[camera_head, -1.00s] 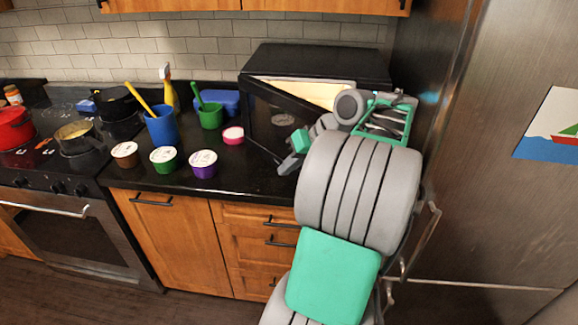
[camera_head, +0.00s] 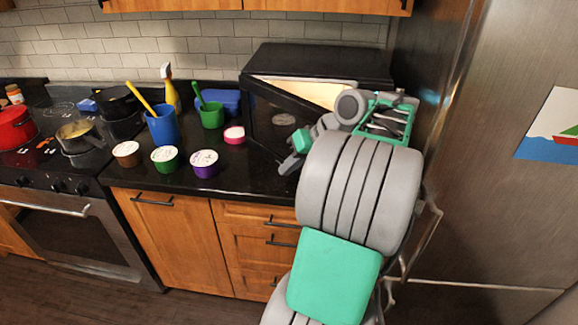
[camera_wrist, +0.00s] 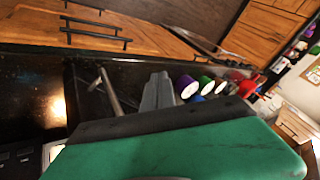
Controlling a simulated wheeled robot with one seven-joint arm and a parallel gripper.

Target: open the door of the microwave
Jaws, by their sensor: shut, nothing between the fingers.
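The black microwave (camera_head: 322,62) stands on the counter against the back wall. Its door (camera_head: 268,115) is partly open, with its free edge swung out toward the front right. A lit, pale interior (camera_head: 305,90) shows above the door. My gripper (camera_head: 287,166) is low in front of the door, near its free edge and just above the counter. In the wrist view the grey fingers (camera_wrist: 157,92) are together with nothing between them. A metal bar, probably the door handle (camera_wrist: 109,92), shows beside the fingers. I cannot tell whether the fingers touch the door.
Several lidded cups, including a purple one (camera_head: 205,164), stand on the counter left of the microwave. A blue cup (camera_head: 162,127) and a green cup (camera_head: 211,117) are behind them. The steel fridge (camera_head: 490,200) is close to my arm's right. Drawers (camera_head: 255,240) lie below the counter.

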